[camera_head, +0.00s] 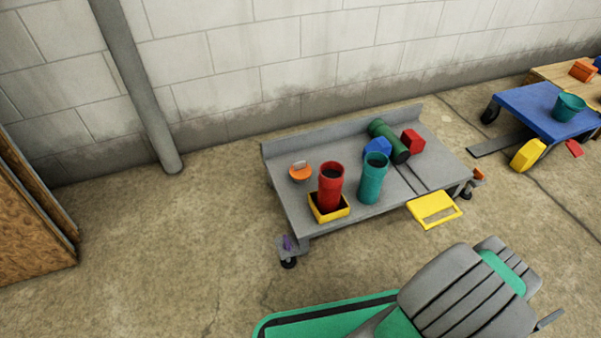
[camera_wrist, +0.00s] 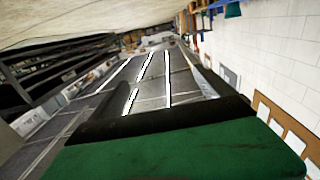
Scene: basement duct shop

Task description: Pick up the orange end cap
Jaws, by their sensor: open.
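The orange end cap (camera_head: 299,175) lies on the left part of a low grey cart (camera_head: 283,190), with a grey piece standing up from its top. It is to the left of a red cylinder (camera_head: 331,190) that stands in a yellow tray (camera_head: 329,213), with a small gap between them.
A teal cylinder (camera_head: 372,180), a dark green cylinder lying down (camera_head: 384,134), a blue piece (camera_head: 377,149) and a red block (camera_head: 413,141) are also on the cart. A raised back edge faces the wall. A blue cart (camera_head: 525,103) stands right; floor (camera_head: 190,255) at left is clear.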

